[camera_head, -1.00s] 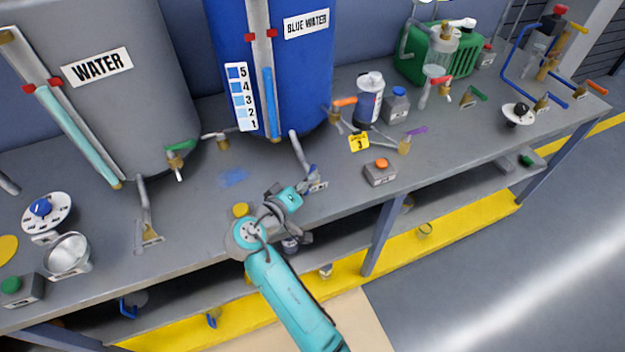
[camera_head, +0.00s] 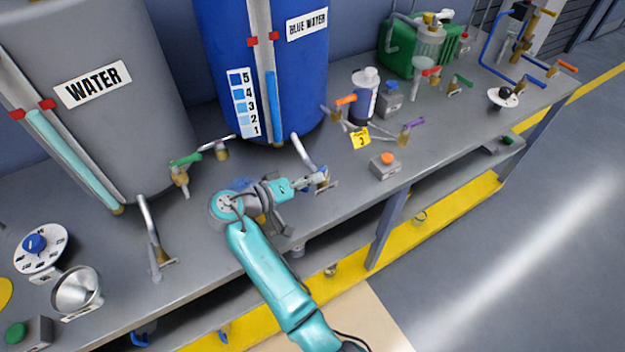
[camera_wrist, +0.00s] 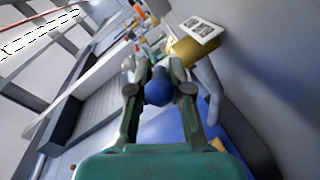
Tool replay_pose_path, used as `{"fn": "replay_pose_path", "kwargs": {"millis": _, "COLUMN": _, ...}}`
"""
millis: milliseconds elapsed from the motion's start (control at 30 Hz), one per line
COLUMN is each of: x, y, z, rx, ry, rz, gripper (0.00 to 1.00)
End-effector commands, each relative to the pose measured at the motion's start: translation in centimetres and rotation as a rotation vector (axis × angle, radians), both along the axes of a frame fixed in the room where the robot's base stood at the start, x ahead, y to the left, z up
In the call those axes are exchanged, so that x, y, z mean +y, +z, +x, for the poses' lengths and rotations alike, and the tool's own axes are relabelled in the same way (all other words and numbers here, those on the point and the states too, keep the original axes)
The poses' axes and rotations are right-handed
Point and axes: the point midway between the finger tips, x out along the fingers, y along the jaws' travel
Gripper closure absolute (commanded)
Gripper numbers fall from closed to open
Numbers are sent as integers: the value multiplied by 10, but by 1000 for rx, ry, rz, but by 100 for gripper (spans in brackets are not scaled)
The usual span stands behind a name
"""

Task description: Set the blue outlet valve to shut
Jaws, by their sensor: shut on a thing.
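The blue outlet valve (camera_head: 325,173) sits at the end of the grey pipe from the blue water tank (camera_head: 215,60), over the bench's front part. In the wrist view its blue handle (camera_wrist: 158,90) is between my fingers, with the brass body and a white label beyond. My gripper (camera_head: 312,181) reaches it from the left in the head view. In the wrist view my gripper (camera_wrist: 158,84) is shut on the handle. The fingers hide part of the handle, and its exact angle is hard to tell.
A green-handled tap (camera_head: 183,165) is left of my arm. The grey bench (camera_head: 190,240) has bare room near its front edge.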

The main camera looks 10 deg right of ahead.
Motion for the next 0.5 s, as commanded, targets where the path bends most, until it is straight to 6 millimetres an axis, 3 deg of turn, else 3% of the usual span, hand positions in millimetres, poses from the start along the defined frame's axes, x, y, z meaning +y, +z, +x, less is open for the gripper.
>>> {"fn": "replay_pose_path", "kwargs": {"millis": 333, "x": 0, "y": -1, "z": 0, "rx": 1, "ry": -1, "rz": 0, "gripper": 100}}
{"fn": "replay_pose_path", "kwargs": {"millis": 367, "x": 0, "y": -1, "z": 0, "rx": 2, "ry": 0, "rz": 1, "gripper": 76}}
{"fn": "replay_pose_path", "kwargs": {"millis": 400, "x": 0, "y": -1, "z": 0, "rx": 1, "ry": -1, "rz": 0, "gripper": 66}}
{"fn": "replay_pose_path", "kwargs": {"millis": 433, "x": 0, "y": -1, "z": 0, "rx": 1, "ry": -1, "rz": 0, "gripper": 58}}
{"fn": "replay_pose_path", "kwargs": {"millis": 500, "x": 0, "y": -1, "z": 0, "rx": 1, "ry": -1, "rz": 0, "gripper": 56}}
